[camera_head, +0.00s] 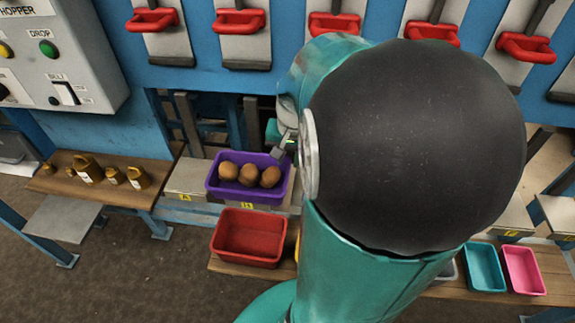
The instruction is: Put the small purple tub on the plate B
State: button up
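The small purple tub (222,193) holds three round brown potatoes (249,175). It is upright over plate B (262,204), whose yellow "B" label shows just below the tub's front wall. The tub hides most of the plate, and I cannot tell whether it rests fully on it. My gripper (284,150) is at the tub's back right rim, very close to it or touching it. My arm hides part of the gripper, so its finger opening does not show.
Plate A (187,179) is bare, left of the tub. A red tub (249,238) stands empty on a lower shelf in front. Teal (484,268) and pink (523,270) tubs stand at right. Brass weights (87,168) sit on a wooden shelf at left. My arm blocks the middle.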

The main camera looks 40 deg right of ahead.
jog(key=r, duration=0.2)
jog(key=shift+a+r, duration=0.3)
jog(key=shift+r, duration=0.1)
jog(key=s+a+r+n+t, duration=0.1)
jog(key=a+r+n, duration=0.2)
jog(key=a, duration=0.4)
jog(key=s+a+r+n+t, duration=0.1)
jog(key=a+r+n, duration=0.1)
jog(key=a+n, duration=0.2)
jog(key=s+a+r+n+t, duration=0.2)
jog(key=a+r+n, duration=0.1)
jog(key=a, duration=0.8)
jog(key=shift+r+n, duration=0.3)
jog(key=shift+r, duration=0.05)
